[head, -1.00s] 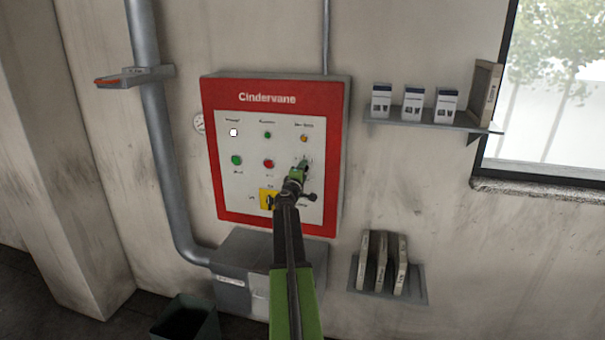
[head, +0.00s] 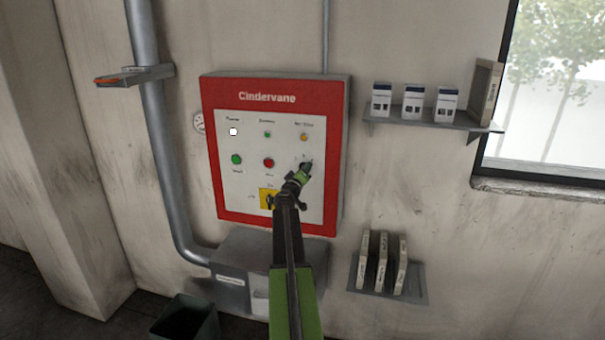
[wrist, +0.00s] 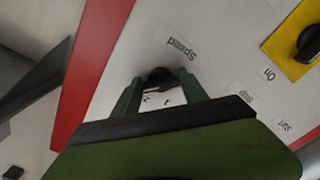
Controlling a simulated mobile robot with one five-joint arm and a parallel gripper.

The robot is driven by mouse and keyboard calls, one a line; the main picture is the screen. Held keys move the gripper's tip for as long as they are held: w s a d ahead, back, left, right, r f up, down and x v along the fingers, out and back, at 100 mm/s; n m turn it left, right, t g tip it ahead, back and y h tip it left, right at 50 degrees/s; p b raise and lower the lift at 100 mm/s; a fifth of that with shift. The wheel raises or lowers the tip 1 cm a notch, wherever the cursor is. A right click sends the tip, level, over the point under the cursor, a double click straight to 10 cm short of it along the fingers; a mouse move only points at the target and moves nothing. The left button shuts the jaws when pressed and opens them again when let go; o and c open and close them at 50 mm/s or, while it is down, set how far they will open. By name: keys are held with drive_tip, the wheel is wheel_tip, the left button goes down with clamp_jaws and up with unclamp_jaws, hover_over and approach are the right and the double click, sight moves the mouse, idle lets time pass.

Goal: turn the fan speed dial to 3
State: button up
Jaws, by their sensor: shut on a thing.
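The fan speed dial (wrist: 160,76) is a small black knob on the white face of the red-framed control panel (head: 228,198). In the wrist view it sits between my two green fingertips, under an upside-down "Speed" label (wrist: 182,44). Small numerals, seemingly 1 and 2, show between the fingers. My gripper (head: 304,170) is shut on the dial at the panel's right side. The arm hides much of that area in the head view. Which number the dial points to cannot be told.
A yellow plate with a black rotary switch (head: 267,199) is just left of my arm. Green (head: 236,159) and red (head: 268,162) buttons are further left. A shelf (head: 415,122) with boxes and a lower shelf (head: 360,285) with binders are on the right.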

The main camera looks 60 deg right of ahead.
idle(0.6)
drive_tip(key=o, duration=1.4)
drive_tip(key=shift+s, duration=0.1)
drive_tip(key=shift+a, duration=0.1)
drive_tip(key=v, duration=1.7)
drive_tip(key=shift+a, duration=0.1)
